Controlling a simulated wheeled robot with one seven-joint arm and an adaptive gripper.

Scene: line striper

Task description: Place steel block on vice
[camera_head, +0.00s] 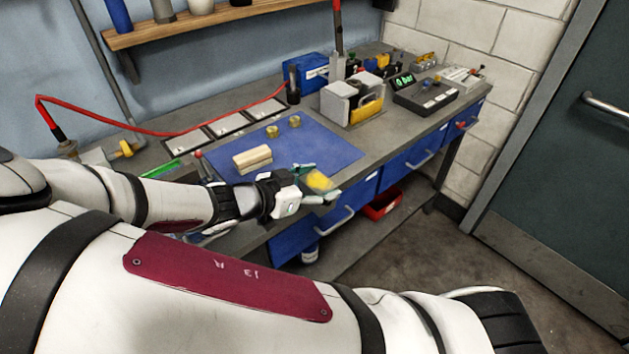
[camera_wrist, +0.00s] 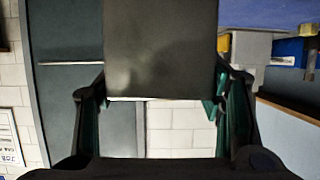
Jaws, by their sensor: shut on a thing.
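My gripper (camera_head: 316,184) is shut on the steel block, above the front edge of the workbench. In the wrist view the steel block (camera_wrist: 160,50) is a dark grey, flat-faced piece between the two fingers (camera_wrist: 160,105), filling the upper middle. I cannot clearly make out the vice. My arm hides part of the bench's left front.
A blue mat (camera_head: 325,152) on the workbench carries a pale block (camera_head: 252,159) and two small brass pieces (camera_head: 283,127). A grey box with a yellow front (camera_head: 352,104) and a black device (camera_head: 426,94) stand farther right.

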